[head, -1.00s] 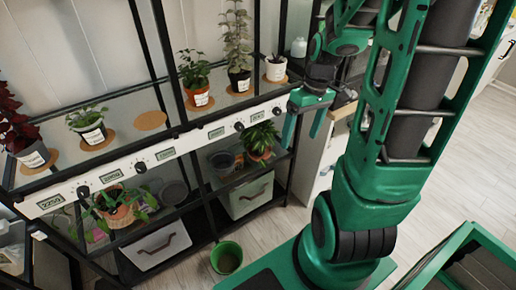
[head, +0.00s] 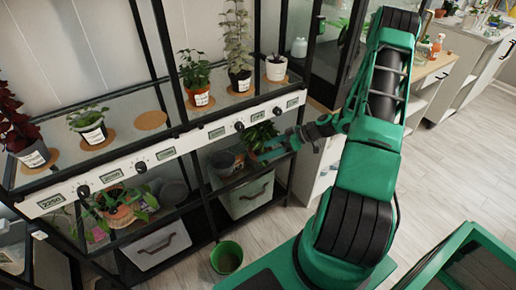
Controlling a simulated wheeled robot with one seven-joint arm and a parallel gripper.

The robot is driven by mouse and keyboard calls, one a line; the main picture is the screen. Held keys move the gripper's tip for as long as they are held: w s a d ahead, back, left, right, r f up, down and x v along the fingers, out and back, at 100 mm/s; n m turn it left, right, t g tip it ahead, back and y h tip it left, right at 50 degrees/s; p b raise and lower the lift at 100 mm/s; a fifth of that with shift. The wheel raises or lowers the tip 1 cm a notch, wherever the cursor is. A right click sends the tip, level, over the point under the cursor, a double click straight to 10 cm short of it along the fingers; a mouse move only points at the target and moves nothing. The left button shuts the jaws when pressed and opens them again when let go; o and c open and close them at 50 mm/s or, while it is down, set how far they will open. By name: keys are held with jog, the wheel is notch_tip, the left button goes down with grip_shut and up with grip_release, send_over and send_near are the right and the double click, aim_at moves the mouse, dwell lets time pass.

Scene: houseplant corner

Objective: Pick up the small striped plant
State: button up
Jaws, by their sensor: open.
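A small plant with dark green leaves (head: 259,134) sits in an orange pot on the lower shelf; stripes are too small to make out. My gripper (head: 277,147) is open at the right side of this plant, its fingers pointing left into the shelf. The fingers overlap the pot's area in the picture, and part of the pot is hidden; I cannot tell whether they touch it.
Several potted plants stand on the upper shelf (head: 122,130), above a white strip with displays and knobs (head: 162,153). Black posts frame the shelves. Grey bins (head: 250,194) sit below. A green bucket (head: 227,257) stands on the floor. A white cabinet (head: 318,170) is right of the rack.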

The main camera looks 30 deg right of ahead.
jog(key=w+d+f+m+t, duration=0.1)
jog(key=w+d+f+t, duration=0.2)
jog(key=f+t, duration=0.25)
jog(key=m+t+h, duration=0.3)
jog(key=t+h, duration=0.1)
jog(key=t, duration=0.1)
send_near(254, 137)
jog(key=shift+w+r, duration=0.15)
jog(key=shift+w, duration=0.6)
jog(key=shift+f+x, duration=0.15)
jog(key=shift+x, duration=1.1)
jog(key=shift+f+x, duration=0.15)
jog(key=shift+x, duration=1.1)
jog(key=shift+a, duration=0.15)
jog(key=c, duration=1.2)
